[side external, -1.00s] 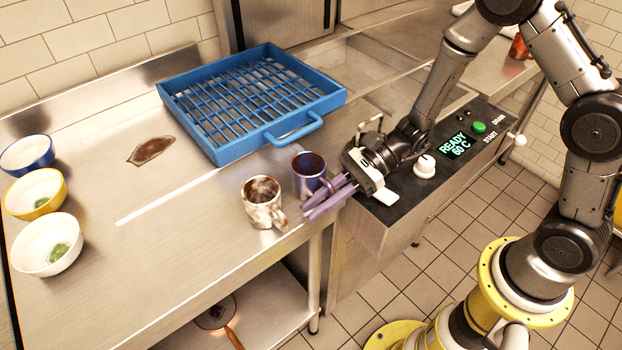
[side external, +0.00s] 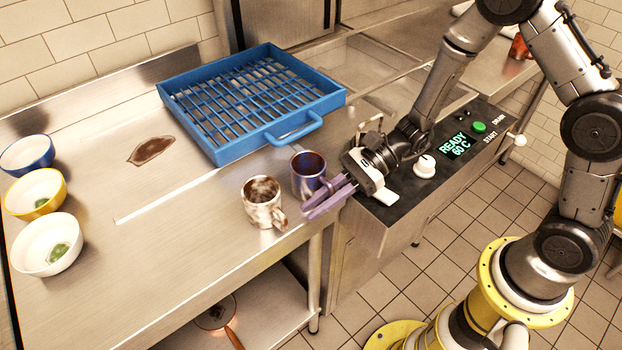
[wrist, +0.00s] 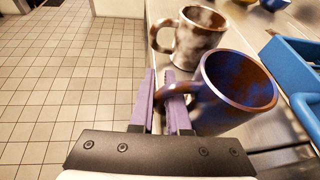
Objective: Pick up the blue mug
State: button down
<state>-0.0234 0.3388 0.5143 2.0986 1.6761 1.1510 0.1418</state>
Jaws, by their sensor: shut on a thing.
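In the wrist view, the fingers (wrist: 163,92) are close together on the mug's handle. I cannot tell whether the mug's base is off the counter.
A brown-and-white mug (side external: 263,203) stands just left of the blue mug, close to it. A blue dish rack (side external: 222,155) lies behind. Several bowls sit at the left, including a white one (side external: 50,258). A control panel (side external: 440,160) is on the right.

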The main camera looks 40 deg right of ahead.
jog(key=shift+r, duration=0.1)
dwell(0.5)
jog(key=shift+r, duration=0.5)
jog(key=s+d+r, duration=0.7)
jog(key=s+r, duration=0.5)
jog(key=shift+d, duration=0.25)
